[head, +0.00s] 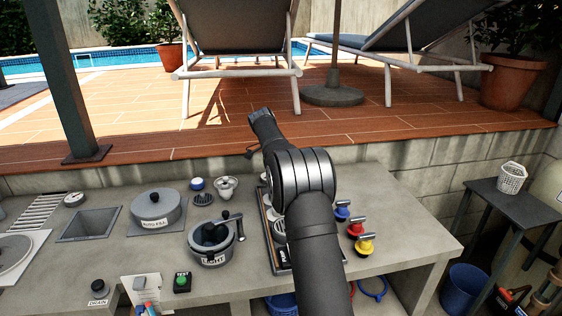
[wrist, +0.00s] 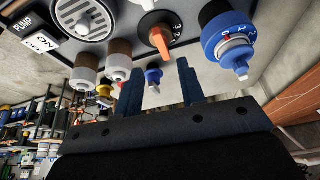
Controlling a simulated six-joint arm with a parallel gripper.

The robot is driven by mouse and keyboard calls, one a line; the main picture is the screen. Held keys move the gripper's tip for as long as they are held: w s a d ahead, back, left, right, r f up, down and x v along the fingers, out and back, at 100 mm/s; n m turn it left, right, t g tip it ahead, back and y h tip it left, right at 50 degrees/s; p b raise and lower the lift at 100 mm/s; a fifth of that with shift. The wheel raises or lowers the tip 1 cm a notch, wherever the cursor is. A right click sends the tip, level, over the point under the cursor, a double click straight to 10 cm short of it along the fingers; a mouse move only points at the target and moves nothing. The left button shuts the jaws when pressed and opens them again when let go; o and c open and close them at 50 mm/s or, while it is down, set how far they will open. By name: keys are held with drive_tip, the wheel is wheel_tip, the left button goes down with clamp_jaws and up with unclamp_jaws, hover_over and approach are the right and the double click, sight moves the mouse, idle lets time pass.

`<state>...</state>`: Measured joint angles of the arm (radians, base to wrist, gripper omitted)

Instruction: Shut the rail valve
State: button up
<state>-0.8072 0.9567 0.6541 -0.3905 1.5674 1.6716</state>
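A row of small valves with grey levers stands at the counter's right edge in the head view: a blue valve (head: 342,212), a red valve (head: 355,229) and a yellow valve (head: 364,246). I cannot tell which one is the rail valve, or whether it is open. In the wrist view my gripper (wrist: 160,74) has its two dark fingers apart with nothing held. A small blue fitting (wrist: 153,76) shows beyond the gap, with a yellow fitting (wrist: 104,92) to its left. A larger blue numbered dial (wrist: 229,40) is at upper right.
The wrist view shows an orange knob (wrist: 160,38), a pump switch (wrist: 42,42) and brown-and-white fittings (wrist: 119,62). In the head view, a lidded filler pot (head: 157,208), a cranked pot (head: 211,240) and a green button (head: 182,282) occupy the counter. My arm hides part of a tray.

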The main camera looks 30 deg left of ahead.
drive_tip(key=v, duration=0.6)
drive_tip(key=shift+r, duration=0.3)
drive_tip(key=shift+a+f, duration=0.1)
drive_tip(key=x, duration=1.7)
drive_tip(key=shift+f, duration=0.1)
drive_tip(key=shift+f, duration=0.1)
drive_tip(key=shift+s+d+n+y, duration=0.25)
drive_tip(key=shift+d+n+y, duration=0.1)
drive_tip(key=shift+n, duration=0.75)
drive_tip(key=shift+s+d+n+t+y, duration=0.1)
drive_tip(key=shift+d+n+t+y, duration=0.2)
drive_tip(key=shift+n, duration=0.65)
drive_tip(key=shift+s+d+n+t+y, duration=0.1)
drive_tip(key=shift+n+t+y, duration=0.25)
drive_tip(key=shift+n, duration=0.6)
